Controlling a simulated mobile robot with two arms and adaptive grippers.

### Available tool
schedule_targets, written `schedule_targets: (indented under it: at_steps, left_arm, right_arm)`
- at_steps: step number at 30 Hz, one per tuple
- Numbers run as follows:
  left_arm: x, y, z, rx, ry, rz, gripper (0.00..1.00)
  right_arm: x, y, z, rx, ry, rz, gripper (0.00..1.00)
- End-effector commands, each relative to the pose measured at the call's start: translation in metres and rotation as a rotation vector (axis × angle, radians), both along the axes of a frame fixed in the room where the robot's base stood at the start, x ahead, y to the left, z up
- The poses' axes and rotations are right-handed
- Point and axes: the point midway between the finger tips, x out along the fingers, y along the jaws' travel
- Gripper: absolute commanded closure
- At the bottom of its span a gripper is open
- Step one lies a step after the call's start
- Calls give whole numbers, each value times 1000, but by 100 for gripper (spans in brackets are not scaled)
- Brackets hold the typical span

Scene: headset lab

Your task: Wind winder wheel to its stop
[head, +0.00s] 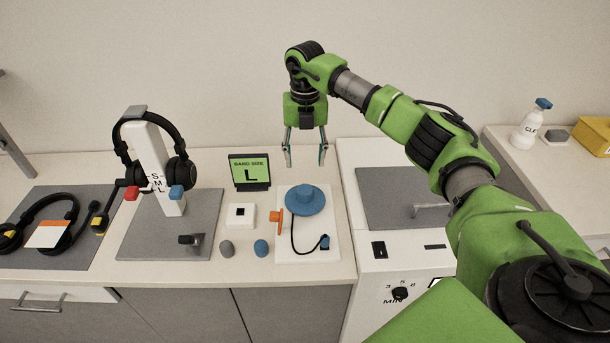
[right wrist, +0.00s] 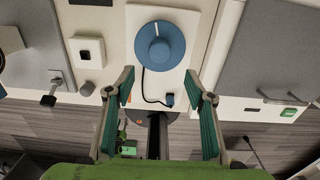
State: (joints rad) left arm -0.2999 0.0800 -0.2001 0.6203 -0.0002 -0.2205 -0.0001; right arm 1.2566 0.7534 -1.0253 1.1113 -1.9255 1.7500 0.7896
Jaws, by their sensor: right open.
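The blue winder wheel (head: 305,200) lies flat on a white base plate (head: 322,215) near the counter's middle. It also shows in the right wrist view (right wrist: 160,46), with a white mark on its far part. An orange piece (head: 277,217) stands at the wheel's left side. A black cable (head: 293,240) runs from the wheel area to a small dark and blue plug (head: 325,242). My right gripper (head: 305,160) is open and empty, pointing down above and behind the wheel, apart from it. My left gripper is not in view.
A white machine with a grey lid (head: 385,195) adjoins the right.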

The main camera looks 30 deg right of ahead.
Motion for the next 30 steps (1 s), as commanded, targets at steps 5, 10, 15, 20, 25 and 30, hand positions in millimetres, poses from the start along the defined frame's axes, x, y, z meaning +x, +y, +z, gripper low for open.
schedule_targets:
  at_steps: [5,10,15,20,25,30]
  left_arm:
    - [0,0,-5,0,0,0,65]
    - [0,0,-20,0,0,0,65]
    - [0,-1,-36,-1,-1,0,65]
    - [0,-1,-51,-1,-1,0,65]
    - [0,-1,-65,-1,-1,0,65]
    - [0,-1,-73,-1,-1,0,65]
  right_arm:
    - [1,0,-1,1,0,65,51]
    - [2,0,-2,0,-1,344,51]
    - [2,1,1,-2,-1,727,51]
    - [2,1,4,-3,-1,1088,51]
    - [1,0,7,-4,1,1448,51]
    - [0,0,11,-3,1,1694,51]
